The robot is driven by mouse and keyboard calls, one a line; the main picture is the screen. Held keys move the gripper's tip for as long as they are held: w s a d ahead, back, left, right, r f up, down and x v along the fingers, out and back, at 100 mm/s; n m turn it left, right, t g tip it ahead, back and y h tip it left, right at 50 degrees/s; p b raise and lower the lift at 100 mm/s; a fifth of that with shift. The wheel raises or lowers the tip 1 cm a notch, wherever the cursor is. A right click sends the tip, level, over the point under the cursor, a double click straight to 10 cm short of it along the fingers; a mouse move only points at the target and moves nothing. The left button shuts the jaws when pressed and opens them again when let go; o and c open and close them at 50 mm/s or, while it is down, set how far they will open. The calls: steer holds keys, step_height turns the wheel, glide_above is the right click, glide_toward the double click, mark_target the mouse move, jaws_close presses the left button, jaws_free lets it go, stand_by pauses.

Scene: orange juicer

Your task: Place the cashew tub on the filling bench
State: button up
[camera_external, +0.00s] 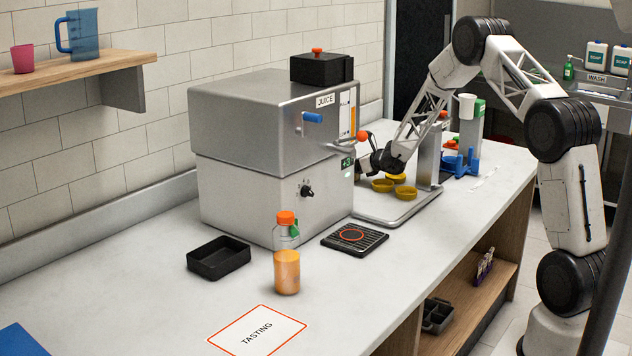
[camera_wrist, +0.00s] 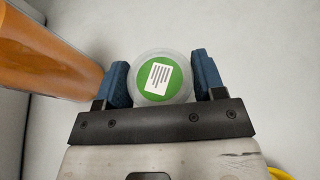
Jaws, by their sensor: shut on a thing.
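In the wrist view a round, translucent tub with a green lid label and a white text sticker (camera_wrist: 161,75), which I take for the cashew tub, sits between the two blue fingers. My gripper (camera_wrist: 162,78) is shut on it. In the external view my gripper (camera_external: 366,164) is beside the right side of the juicer, above the far part of the counter; the tub cannot be made out there. The white counter (camera_external: 130,275) carries the juicer; nothing is labelled as the filling bench.
The steel juicer (camera_external: 265,190) stands close left of my gripper. Yellow dishes (camera_external: 383,185) sit on a metal stand (camera_external: 405,208) below it. A juice bottle (camera_external: 286,270), black tray (camera_external: 218,258) and TASTING card (camera_external: 256,332) are nearer. An orange cylinder (camera_wrist: 50,45) is close left in the wrist view.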

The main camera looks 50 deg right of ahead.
steer(key=shift+f, duration=0.1)
steer(key=o, duration=0.9)
steer(key=shift+o, duration=0.2)
steer(key=shift+s, duration=0.1)
steer(key=shift+s+r, duration=0.2)
steer(key=shift+r, duration=0.05)
steer(key=shift+v, duration=5.65)
